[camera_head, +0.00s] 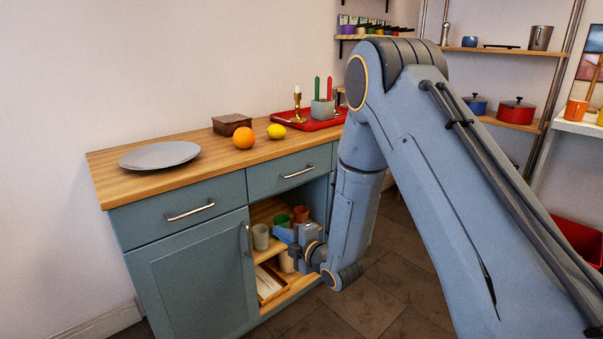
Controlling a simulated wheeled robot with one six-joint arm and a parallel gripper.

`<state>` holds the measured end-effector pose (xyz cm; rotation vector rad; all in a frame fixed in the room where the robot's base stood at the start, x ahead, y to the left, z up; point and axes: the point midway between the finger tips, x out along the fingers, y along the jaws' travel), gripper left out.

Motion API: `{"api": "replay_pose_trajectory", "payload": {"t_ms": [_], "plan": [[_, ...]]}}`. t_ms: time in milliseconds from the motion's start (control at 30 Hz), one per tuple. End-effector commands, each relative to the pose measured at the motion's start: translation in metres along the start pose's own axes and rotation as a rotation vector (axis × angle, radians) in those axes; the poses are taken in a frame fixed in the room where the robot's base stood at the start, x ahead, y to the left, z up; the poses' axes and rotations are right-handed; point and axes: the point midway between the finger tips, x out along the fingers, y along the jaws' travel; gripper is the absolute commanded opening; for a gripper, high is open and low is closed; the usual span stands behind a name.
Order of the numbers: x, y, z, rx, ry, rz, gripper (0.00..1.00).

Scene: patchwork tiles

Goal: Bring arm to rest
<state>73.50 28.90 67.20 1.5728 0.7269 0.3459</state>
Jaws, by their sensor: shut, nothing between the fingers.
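My arm (430,170) reaches from the lower right up to its elbow and bends down in front of the cabinet. My gripper (284,236) is at the open right compartment of the blue-grey cabinet (190,270), near the upper shelf. It is shut and I see nothing held in it. A pale cup (260,236) stands just left of it on the shelf. A green cup (282,221) and an orange-red cup (301,213) stand behind it. The arm's wrist hides part of the compartment.
On the wooden countertop (205,178) are a grey plate (160,155), an orange (243,138), a lemon (276,131), a brown box (231,124) and a red tray (300,122). Wall shelves (510,51) with pots stand at the back right. Tiled floor (400,270) shows below the arm.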

Motion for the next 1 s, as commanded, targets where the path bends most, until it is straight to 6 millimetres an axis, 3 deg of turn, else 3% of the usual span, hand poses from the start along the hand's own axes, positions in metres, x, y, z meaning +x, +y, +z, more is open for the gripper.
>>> {"api": "replay_pose_trajectory", "payload": {"t_ms": [33,267,500,667,800,1000], "plan": [[-0.006,0.013,0.008,0.050,-0.041,-0.044,0.00],[-0.054,0.037,0.038,0.343,-0.265,-0.256,0.00],[-0.138,0.050,0.046,0.691,-0.539,-0.419,0.00],[-0.208,0.053,0.035,0.936,-0.735,-0.503,0.00],[-0.273,0.053,0.014,1.149,-0.911,-0.564,0.00],[-0.344,0.049,-0.020,1.370,-1.108,-0.627,0.00]]}}
